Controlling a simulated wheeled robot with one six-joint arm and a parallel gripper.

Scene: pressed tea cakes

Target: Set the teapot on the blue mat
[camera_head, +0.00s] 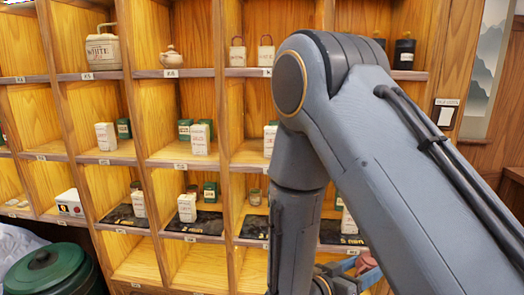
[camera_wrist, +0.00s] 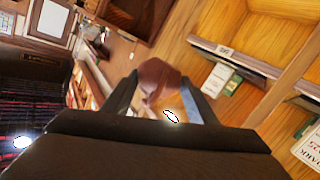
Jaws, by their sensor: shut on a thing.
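My gripper (camera_wrist: 158,84) is shut on a small reddish-brown teapot (camera_wrist: 156,76), with a dark finger on each side of it in the wrist view. In the head view the reddish teapot (camera_head: 366,261) shows low at the right, beside my arm and partly hidden. It is held in front of the lower shelves. I cannot make out a blue mat in either view. A second, pale teapot (camera_head: 171,61) stands on an upper shelf in the head view.
The wooden shelving (camera_head: 138,160) holds several boxes and jars, with dark mats (camera_head: 125,217) in one row. Lower compartments (camera_head: 200,270) look empty. A green lidded bin (camera_head: 50,270) stands at lower left. My arm hides much of the right side.

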